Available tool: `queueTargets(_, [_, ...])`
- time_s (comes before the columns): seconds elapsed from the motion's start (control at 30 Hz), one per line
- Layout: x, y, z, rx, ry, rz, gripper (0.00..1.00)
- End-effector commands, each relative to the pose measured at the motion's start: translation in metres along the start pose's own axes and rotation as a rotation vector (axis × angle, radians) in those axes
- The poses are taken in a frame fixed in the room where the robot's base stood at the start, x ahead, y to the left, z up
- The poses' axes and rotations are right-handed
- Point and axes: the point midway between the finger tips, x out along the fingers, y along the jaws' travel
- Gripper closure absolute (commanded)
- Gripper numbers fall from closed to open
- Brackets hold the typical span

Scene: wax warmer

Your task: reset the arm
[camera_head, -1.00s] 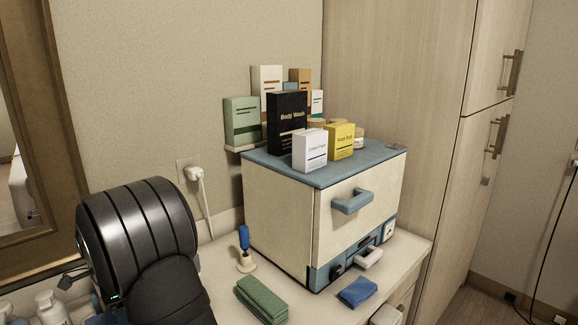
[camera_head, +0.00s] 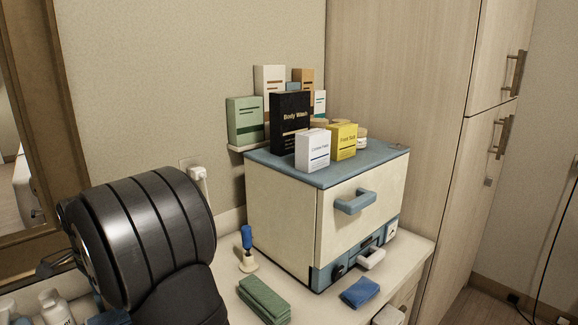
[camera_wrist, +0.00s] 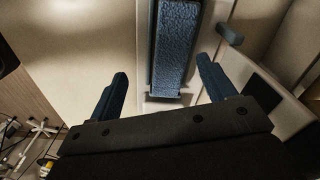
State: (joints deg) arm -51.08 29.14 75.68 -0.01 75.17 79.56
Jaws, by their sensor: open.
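My gripper (camera_wrist: 163,69) shows in the wrist view, with its two dark blue fingers spread wide and open. No held object is visible between the fingers. A long blue textured strip (camera_wrist: 175,45) lies beyond the fingertips; I cannot tell what it is or how far away it is. In the head view a black rounded link of my arm fills the lower left, and the gripper itself is not visible there. The cream and blue wax warmer (camera_head: 280,215) stands on the counter with its front drawer closed.
Several boxes, including a black Body Wash box (camera_head: 289,125), stand on and behind the warmer. White bottles (camera_head: 55,306) are at lower left.

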Motion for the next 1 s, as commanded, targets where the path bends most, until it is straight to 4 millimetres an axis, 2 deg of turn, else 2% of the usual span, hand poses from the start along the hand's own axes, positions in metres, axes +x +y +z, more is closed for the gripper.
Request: queueTargets(1.0, [0.008,0.046,0.064,-0.936,0.0,0.0,0.24])
